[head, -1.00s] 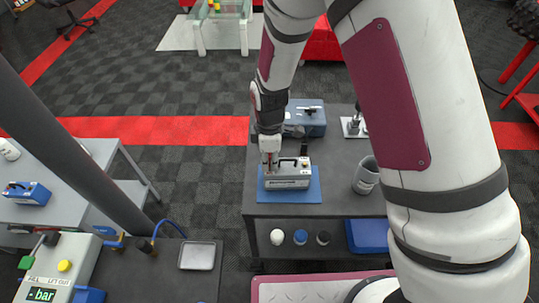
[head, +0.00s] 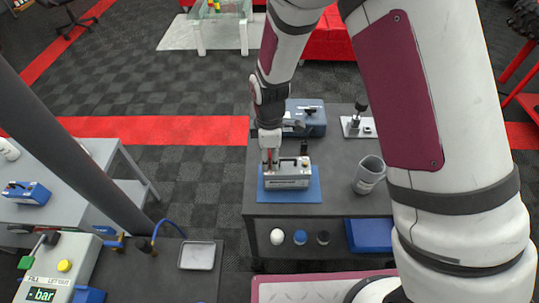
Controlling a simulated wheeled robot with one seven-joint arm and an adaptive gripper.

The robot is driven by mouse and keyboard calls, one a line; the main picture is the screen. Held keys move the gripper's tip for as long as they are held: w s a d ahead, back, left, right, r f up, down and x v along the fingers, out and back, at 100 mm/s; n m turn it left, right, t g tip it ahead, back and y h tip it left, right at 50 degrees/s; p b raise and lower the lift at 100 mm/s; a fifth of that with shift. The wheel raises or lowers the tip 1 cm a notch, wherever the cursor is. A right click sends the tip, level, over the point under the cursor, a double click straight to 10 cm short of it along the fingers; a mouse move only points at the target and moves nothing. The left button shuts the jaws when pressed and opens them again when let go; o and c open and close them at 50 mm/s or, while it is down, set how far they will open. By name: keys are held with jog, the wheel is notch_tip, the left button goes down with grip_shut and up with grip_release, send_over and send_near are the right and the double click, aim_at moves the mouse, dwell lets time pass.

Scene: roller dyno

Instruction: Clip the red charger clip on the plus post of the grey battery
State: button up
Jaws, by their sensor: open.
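The grey battery (head: 288,177) stands upright on a blue mat (head: 317,194) on the dark workbench, with a black handle on top. My gripper (head: 269,162) points down over the left end of the battery top, its fingers open. A small patch of red, likely the red charger clip (head: 270,161), shows between or just behind the fingers at that end. The fingers partly hide the clip and the post below, so I cannot tell whether the clip sits on the post.
A blue case (head: 306,117) stands behind the battery. A grey cup (head: 368,175) and a dark tool on a light plate (head: 359,130) are to the right. Small round items and a blue bin (head: 368,236) are on the shelf below.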

notch_tip(320, 180, up, 10)
jog(key=shift+r, duration=0.25)
jog(key=shift+r, duration=0.1)
dwell(0.6)
jog(key=s+d+r+m+t, duration=0.2)
jog(key=s+d+r+m, duration=0.45)
jog(key=r, duration=0.35)
jog(key=s+d+r+m+t, duration=0.2)
jog(key=s+d+r+m, duration=0.5)
jog(key=r, duration=0.4)
jog(key=s+d+r+m+t, duration=0.1)
jog(key=s+d+r+m, duration=0.1)
jog(key=s+d+m, duration=0.2)
jog(key=s, duration=0.3)
jog(key=shift+d+m+t, duration=0.25)
jog(key=shift+m+t, duration=0.05)
jog(key=shift+m, duration=0.05)
jog(key=shift+r, duration=0.1)
